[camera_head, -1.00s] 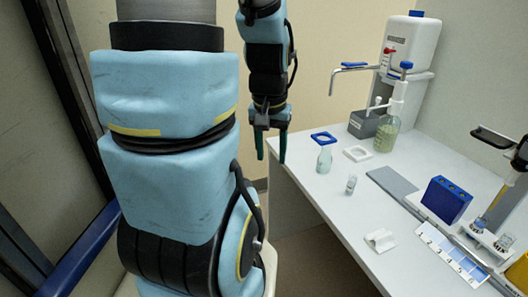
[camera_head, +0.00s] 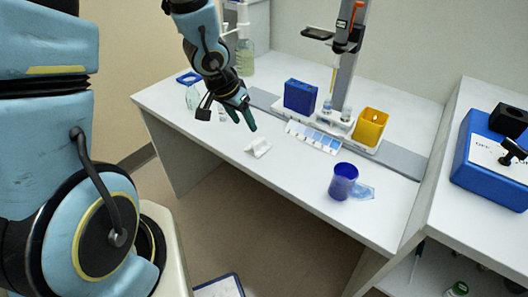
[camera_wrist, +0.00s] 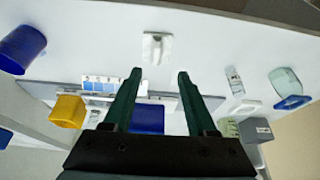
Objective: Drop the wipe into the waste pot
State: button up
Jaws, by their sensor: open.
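The wipe (camera_head: 258,147) is a small white folded piece with a raised ridge, lying on the white bench near its front edge. It also shows in the wrist view (camera_wrist: 157,48), just beyond my fingertips and centred between them. My gripper (camera_head: 245,124) has dark green fingers; they are apart and empty in the wrist view (camera_wrist: 159,72), above the bench and a little behind and left of the wipe in the head view. A round blue pot (camera_head: 343,181), which looks like the waste pot, stands open and upright to the right, also at the wrist view's left (camera_wrist: 20,48).
A pale clear piece (camera_head: 364,191) lies beside the blue pot. A blue rack (camera_head: 300,97), a yellow bin (camera_head: 370,127), a blue-shaded card (camera_head: 314,138) and a tall stand (camera_head: 345,60) are behind. The bench between wipe and pot is clear.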

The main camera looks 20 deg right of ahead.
jog(key=b, duration=0.2)
send_over(258, 141)
jog(key=s+a, duration=0.2)
jog(key=a, duration=0.1)
notch_tip(258, 141, down, 5)
jog(key=shift+s+d+r, duration=0.1)
jog(key=shift+d+r, duration=0.05)
jog(key=shift+w+x, duration=0.2)
jog(key=shift+x, duration=1.3)
jog(key=shift+w+x, duration=0.2)
jog(key=shift+x, duration=1.3)
jog(key=shift+d+r, duration=0.15)
jog(key=shift+d, duration=0.05)
grip_shut()
